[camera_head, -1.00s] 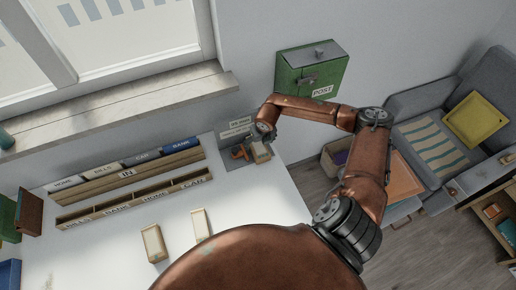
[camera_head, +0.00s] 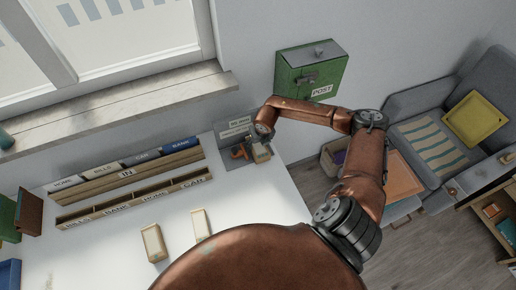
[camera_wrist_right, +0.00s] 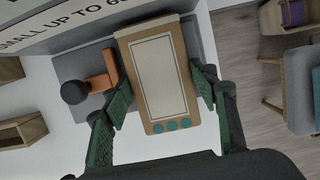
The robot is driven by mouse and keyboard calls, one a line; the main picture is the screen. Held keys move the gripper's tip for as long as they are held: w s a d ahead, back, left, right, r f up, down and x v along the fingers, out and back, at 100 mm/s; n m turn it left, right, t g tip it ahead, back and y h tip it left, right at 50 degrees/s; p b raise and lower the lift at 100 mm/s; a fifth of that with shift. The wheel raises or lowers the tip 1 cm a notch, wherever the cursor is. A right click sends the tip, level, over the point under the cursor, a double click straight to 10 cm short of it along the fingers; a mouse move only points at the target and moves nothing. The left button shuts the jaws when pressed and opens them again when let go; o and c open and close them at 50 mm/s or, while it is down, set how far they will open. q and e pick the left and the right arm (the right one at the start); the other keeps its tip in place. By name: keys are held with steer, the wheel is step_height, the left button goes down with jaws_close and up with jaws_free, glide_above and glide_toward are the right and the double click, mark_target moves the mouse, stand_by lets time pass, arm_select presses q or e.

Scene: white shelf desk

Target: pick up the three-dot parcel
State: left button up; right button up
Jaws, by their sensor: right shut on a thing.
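The three-dot parcel (camera_wrist_right: 163,78) is a tan box with a pale framed panel and three teal dots at its near end in the right wrist view. In the head view the parcel (camera_head: 262,153) is at the far right corner of the white desk. My right gripper (camera_wrist_right: 164,92) has its green-padded fingers on both sides of the parcel and is shut on it. In the head view the right gripper (camera_head: 261,143) partly covers the parcel. The parcel is over a grey pad (camera_wrist_right: 72,68); whether it touches the pad is unclear. My left gripper is not in view.
An orange stamp with a black knob (camera_wrist_right: 92,86) is close left of the parcel. Two other parcels (camera_head: 154,244) (camera_head: 200,224) stand on the desk (camera_head: 240,205). A labelled wooden rack (camera_head: 130,195) is at left. A green post box (camera_head: 311,72) hangs on the wall.

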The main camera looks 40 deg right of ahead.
steer(key=c, duration=0.4)
steer(key=shift+r, duration=0.1)
